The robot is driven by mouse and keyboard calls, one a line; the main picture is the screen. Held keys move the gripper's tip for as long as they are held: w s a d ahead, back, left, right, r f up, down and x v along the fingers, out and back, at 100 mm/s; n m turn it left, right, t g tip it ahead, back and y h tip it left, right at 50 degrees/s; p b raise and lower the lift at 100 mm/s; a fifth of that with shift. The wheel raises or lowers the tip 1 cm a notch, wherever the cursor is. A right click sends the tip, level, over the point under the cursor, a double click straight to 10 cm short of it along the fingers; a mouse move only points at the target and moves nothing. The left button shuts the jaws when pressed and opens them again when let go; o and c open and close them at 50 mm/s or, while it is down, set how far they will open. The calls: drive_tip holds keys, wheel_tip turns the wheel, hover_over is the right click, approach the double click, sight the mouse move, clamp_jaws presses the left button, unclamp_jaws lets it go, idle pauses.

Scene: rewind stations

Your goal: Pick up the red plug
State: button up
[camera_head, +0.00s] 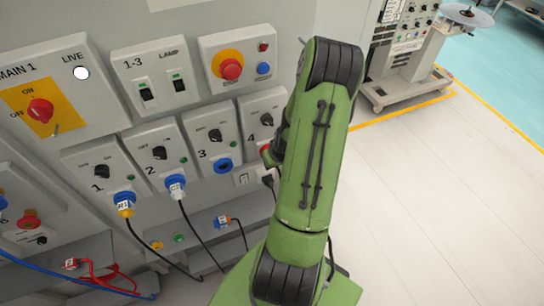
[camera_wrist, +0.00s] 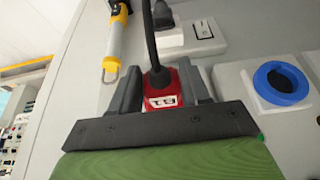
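The red plug (camera_wrist: 163,101) has a white label and a black cable, and shows in the wrist view between the two fingers of my gripper (camera_wrist: 162,88). The fingers lie close against its sides, with no clear gap. In the head view, a bit of red (camera_head: 265,149) shows beside my arm at station 4 (camera_head: 263,112). My arm hides most of station 4's socket and my gripper there. Whether the plug is still seated in the socket cannot be told.
Station 3's empty blue socket (camera_wrist: 281,82) is to the right in the wrist view; a yellow and grey tool (camera_wrist: 117,43) is at upper left. Plugs sit in stations 1 (camera_head: 124,201) and 2 (camera_head: 175,186). Another red plug (camera_head: 71,264) lies lower left.

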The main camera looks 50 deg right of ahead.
drive_tip(key=c, duration=0.3)
drive_tip(key=shift+c, duration=0.2)
drive_tip(key=shift+r, duration=0.1)
drive_tip(key=shift+s+a+r, duration=0.1)
drive_tip(key=shift+s+r, duration=0.15)
drive_tip(key=shift+r, duration=0.05)
drive_tip(key=shift+c, duration=0.5)
drive_tip(key=s+a+r, duration=0.1)
drive_tip(key=s+a+r+b, duration=0.1)
drive_tip(key=s, duration=0.1)
drive_tip(key=s+a+r, duration=0.1)
drive_tip(key=s, duration=0.1)
drive_tip(key=shift+s+r+b, duration=0.15)
drive_tip(key=shift+s+b, duration=0.1)
drive_tip(key=shift+b, duration=0.05)
clamp_jaws()
drive_tip(key=s+a+r+b, duration=0.4)
drive_tip(key=s+b, duration=0.2)
drive_tip(key=b, duration=0.2)
drive_tip(key=shift+b, duration=0.4)
